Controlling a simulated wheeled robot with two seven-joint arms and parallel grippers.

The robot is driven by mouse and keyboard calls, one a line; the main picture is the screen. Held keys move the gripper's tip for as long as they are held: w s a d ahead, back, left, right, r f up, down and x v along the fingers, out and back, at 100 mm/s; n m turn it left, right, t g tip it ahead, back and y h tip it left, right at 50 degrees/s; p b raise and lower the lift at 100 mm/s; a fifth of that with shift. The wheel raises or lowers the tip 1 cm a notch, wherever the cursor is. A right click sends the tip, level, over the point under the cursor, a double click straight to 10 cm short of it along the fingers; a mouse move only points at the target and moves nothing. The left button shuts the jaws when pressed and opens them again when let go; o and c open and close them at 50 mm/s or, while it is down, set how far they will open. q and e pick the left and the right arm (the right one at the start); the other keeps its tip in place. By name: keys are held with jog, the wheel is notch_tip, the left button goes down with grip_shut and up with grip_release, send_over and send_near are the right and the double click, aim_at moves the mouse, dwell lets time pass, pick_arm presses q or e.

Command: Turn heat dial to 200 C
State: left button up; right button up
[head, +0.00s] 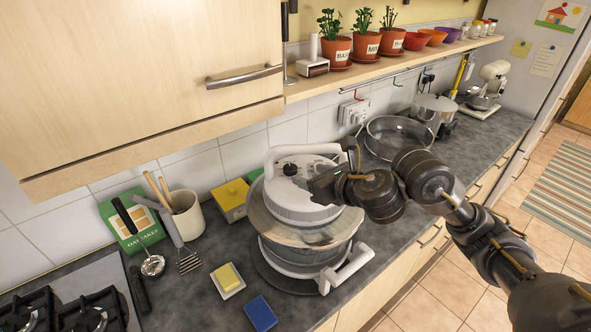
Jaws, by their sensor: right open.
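A white countertop cooker (300,208) with a glass bowl stands on a dark round base on the counter. A black dial (290,169) shows on top of its white lid; its markings are too small to read, so I cannot tell its setting. My right gripper (316,188) reaches in from the right over the lid, open, close to the right of the dial and apart from it. The gripper and wrist hide the right part of the lid, and any second dial there is hidden. My left gripper is out of view.
A sponge on a white dish (228,280) and a blue sponge (260,314) lie in front at the left. A utensil pot (185,215) and a yellow box (232,199) stand left of the cooker. A wall cabinet (140,80) overhangs the left.

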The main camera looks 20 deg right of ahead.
aim_at(293, 170)
jog(key=x, duration=0.6)
jog(key=shift+w+a, duration=0.1)
jog(key=shift+w, duration=0.05)
jog(key=shift+w+a+f, duration=0.1)
jog(key=shift+w+f, duration=0.1)
jog(key=shift+w, duration=0.2)
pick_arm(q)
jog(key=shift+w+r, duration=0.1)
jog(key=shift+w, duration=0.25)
pick_arm(e)
jog(key=shift+c, duration=0.5)
jog(key=c, duration=0.9)
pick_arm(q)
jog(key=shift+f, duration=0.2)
pick_arm(e)
jog(key=shift+a, duration=0.1)
